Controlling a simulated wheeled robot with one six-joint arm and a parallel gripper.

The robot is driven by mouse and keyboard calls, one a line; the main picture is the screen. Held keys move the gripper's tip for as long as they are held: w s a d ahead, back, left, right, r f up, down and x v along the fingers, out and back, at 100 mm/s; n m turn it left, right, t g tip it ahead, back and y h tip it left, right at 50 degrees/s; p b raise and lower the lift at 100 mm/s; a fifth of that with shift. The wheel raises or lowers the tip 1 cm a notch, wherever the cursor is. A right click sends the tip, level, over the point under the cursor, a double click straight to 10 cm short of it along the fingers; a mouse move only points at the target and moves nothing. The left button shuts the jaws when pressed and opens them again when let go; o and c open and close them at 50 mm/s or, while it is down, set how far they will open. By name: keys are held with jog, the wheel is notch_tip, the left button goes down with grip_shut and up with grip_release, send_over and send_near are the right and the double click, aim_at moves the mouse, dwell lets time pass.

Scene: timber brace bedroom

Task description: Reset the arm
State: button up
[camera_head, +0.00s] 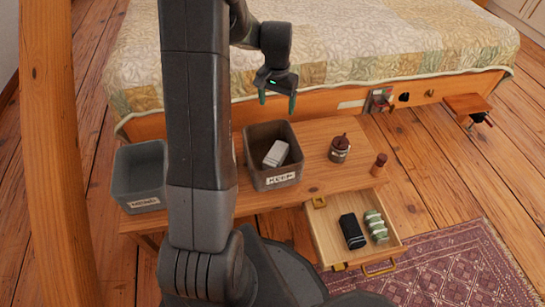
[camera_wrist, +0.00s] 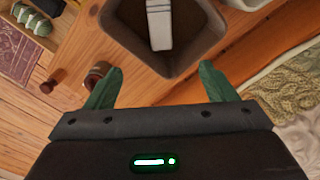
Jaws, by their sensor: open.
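My gripper (camera_head: 277,100) hangs in the air behind the low wooden table, in front of the bed's side. In the wrist view my gripper (camera_wrist: 161,86) has its two green fingers spread apart with nothing between them. My arm rises through the left middle of the head view and hides part of the table. Below and ahead of the fingers, the wrist view shows a dark bin (camera_wrist: 205,50) with a white box (camera_wrist: 159,24) in it. The same bin (camera_head: 286,181) and white box (camera_head: 276,154) show on the table in the head view.
A grey bin (camera_head: 139,178) stands at the table's left end. A dark jar (camera_head: 339,150) and a small brown bottle (camera_head: 379,164) stand right of the dark bin. An open drawer (camera_head: 338,243) holds a black item and several green-white items. The quilted bed (camera_head: 345,45) lies behind; a wooden post (camera_head: 55,150) stands at left.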

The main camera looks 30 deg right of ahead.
notch_tip(320, 180, down, 14)
jog(key=b, duration=0.5)
jog(key=shift+r+p, duration=1.6)
jog(key=shift+r, duration=0.45)
